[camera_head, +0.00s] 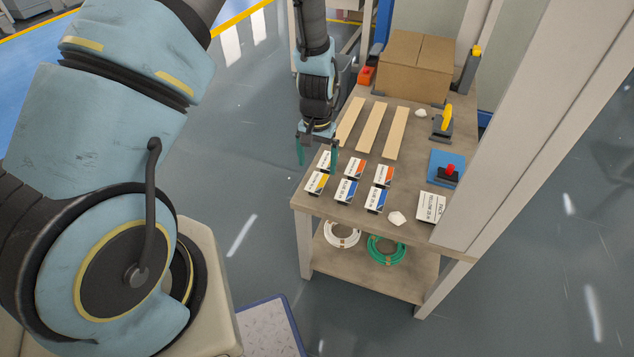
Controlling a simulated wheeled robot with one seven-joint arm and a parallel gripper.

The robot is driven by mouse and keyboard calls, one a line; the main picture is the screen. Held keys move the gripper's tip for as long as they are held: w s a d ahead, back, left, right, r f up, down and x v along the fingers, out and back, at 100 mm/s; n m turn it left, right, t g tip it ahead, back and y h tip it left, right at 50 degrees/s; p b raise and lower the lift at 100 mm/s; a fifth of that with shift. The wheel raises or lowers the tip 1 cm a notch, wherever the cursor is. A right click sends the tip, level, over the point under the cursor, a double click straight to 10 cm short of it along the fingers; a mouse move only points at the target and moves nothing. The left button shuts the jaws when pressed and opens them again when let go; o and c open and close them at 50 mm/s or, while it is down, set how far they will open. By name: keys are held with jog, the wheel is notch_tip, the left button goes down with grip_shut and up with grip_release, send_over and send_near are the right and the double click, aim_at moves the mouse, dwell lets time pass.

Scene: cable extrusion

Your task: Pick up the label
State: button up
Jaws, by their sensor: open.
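Several small white labels with coloured corners lie in two rows on the table top. The near row holds a yellow-cornered label (317,182) and two blue-cornered labels (346,191) (375,199). The far row holds two orange-cornered labels (355,169) (383,175) and a label at the left (325,160), partly hidden by my gripper. My gripper (318,154) points down at the table's left edge, its green fingers apart on either side of that left label. It looks empty. I cannot tell its height above the label.
The table (415,226) also bears wooden strips (370,128), a cardboard box (414,68), a larger white card (431,207), a red button on a blue base (447,170) and crumpled white pieces (397,218). Cable coils (386,250) lie on the lower shelf. A pale post stands at the right.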

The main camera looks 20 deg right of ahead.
aim_at(317, 182)
jog(key=shift+w+f+p, duration=0.15)
jog(key=shift+f+p, duration=0.25)
jog(key=shift+f, duration=2.4)
jog(key=shift+f, duration=0.25)
jog(key=shift+c, duration=0.2)
jog(key=c, duration=1)
